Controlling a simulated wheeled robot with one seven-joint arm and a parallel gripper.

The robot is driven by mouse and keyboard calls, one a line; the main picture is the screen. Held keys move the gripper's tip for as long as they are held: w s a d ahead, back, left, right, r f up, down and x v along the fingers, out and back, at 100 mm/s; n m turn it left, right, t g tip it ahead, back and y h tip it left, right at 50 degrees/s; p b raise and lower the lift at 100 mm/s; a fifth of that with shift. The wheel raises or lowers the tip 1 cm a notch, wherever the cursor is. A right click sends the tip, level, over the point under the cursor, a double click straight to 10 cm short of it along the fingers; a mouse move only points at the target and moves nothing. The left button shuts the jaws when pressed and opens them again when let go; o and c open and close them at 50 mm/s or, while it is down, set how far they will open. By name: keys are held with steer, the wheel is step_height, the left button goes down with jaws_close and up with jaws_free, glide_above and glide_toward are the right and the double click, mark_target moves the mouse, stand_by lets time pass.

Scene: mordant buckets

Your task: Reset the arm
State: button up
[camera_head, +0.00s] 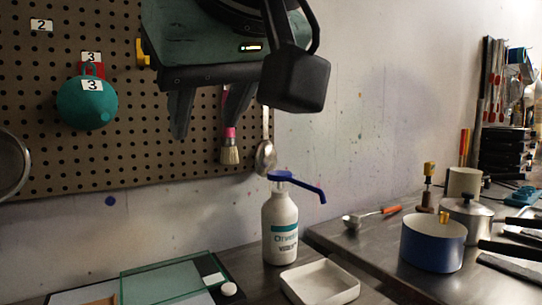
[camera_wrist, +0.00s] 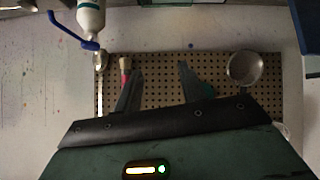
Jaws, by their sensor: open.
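My gripper (camera_head: 207,112) is raised high in front of the pegboard in the head view, its two dark fingers pointing down and spread apart. Nothing shows between the fingers. In the wrist view my gripper (camera_wrist: 156,80) also shows open and empty, with the pegboard behind it. A brush (camera_head: 230,148) with a pink band and a metal spoon (camera_head: 265,155) hang on the board, close to the right finger in the head view.
A white pump bottle (camera_head: 281,230) with a blue nozzle stands below my gripper, by a white square dish (camera_head: 320,283). A teal round item (camera_head: 86,106) hangs on the pegboard (camera_head: 60,165). A blue pot (camera_head: 433,246) and a lidded pot (camera_head: 466,215) stand on the right counter.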

steer(key=d+f+g+h, duration=0.2)
steer(key=d+f, duration=0.3)
steer(key=f, duration=0.6)
steer(key=d+f+g+h, duration=0.1)
steer(key=d+f+g, duration=0.25)
steer(key=f, duration=0.75)
steer(key=s+d+f+g+h, duration=0.1)
steer(key=s+d+f+g, duration=0.1)
steer(key=s+d+f, duration=0.3)
steer(key=s+d+f+g, duration=0.2)
steer(key=s+d+f, duration=0.1)
steer(key=d+f, duration=0.45)
step_height(320, 180, up, 13)
steer(key=a+p, duration=0.1)
steer(key=p, duration=1.2)
steer(key=shift+m+t, duration=0.35)
steer(key=shift+m, duration=0.05)
